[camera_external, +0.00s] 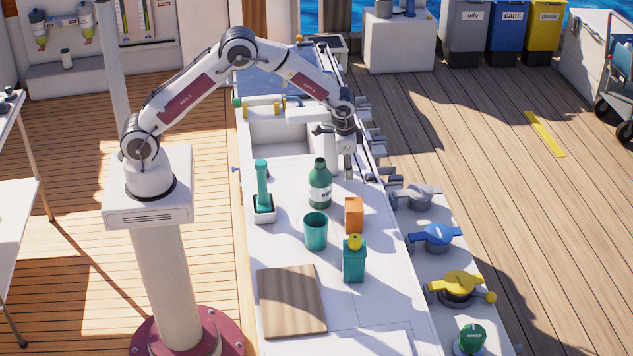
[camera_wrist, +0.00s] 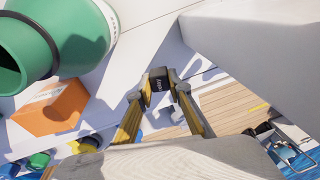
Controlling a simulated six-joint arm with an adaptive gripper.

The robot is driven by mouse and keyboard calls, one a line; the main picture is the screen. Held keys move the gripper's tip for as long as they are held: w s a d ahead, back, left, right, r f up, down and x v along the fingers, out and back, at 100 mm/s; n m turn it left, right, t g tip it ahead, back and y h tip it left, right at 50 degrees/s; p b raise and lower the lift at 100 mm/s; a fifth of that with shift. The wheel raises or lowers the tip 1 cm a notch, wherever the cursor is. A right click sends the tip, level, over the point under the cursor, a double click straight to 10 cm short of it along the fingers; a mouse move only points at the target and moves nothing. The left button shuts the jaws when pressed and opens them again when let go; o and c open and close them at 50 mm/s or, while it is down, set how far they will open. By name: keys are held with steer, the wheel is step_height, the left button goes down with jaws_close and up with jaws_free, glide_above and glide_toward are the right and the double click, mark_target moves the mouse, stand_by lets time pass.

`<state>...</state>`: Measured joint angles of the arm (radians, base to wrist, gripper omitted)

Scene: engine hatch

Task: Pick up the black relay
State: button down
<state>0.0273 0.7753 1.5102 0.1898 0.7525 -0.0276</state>
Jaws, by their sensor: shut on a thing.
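The black relay (camera_wrist: 157,78) is a small dark block with pale lettering on one side. In the wrist view it sits between the two fingertips of my gripper (camera_wrist: 158,94), which is shut on it, a finger on each side. In the external view my gripper (camera_external: 347,167) points down over the far right part of the white counter, behind the green bottle. The relay is too small or hidden to make out there. I cannot tell whether it touches the counter.
A green bottle (camera_external: 320,188) and an orange box (camera_external: 353,216) stand near my gripper. A teal cup (camera_external: 315,232), a teal dispenser (camera_external: 354,262) and a brush in a holder (camera_external: 263,200) stand nearer the camera. Valve handles (camera_external: 434,236) line the right edge. A wooden board (camera_external: 291,300) lies in front.

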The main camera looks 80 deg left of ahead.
steer(key=shift+r, duration=3.15)
